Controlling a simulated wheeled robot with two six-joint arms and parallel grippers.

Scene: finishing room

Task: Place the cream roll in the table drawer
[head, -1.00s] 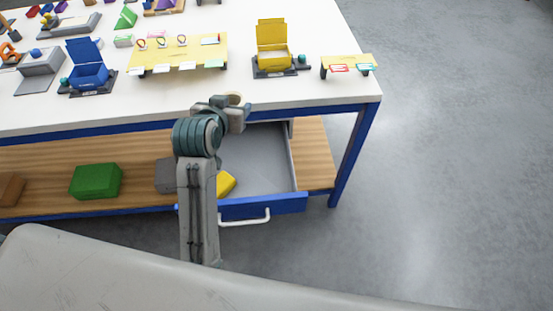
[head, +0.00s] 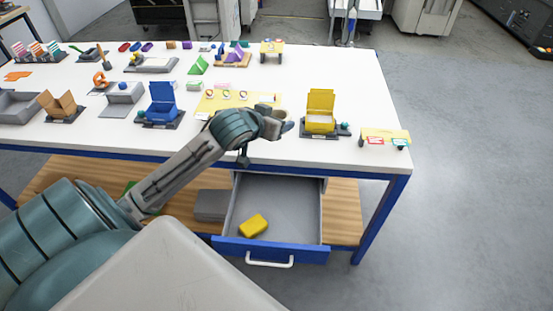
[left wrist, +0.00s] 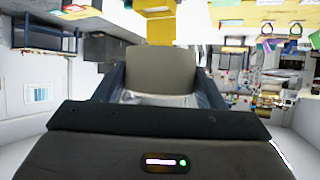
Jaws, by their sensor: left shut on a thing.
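The cream roll (left wrist: 160,70) fills the space between the fingers in the left wrist view, its side dull beige in shade. My left gripper (head: 284,124) is shut on it, over the front part of the tabletop and beyond the drawer. In the head view the roll is mostly hidden by the gripper. The table drawer (head: 290,208) is pulled open below the tabletop, with a blue front and a grey inside. A yellow block (head: 253,225) lies in its front left part; the rest of its floor looks bare. My right gripper is not in view.
On the white table (head: 345,160), a yellow open box (head: 320,118), a blue open box (head: 162,105) and a small yellow stand (head: 385,137) are near the gripper. A grey block (head: 211,205) sits on the wooden shelf left of the drawer. Floor at right is clear.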

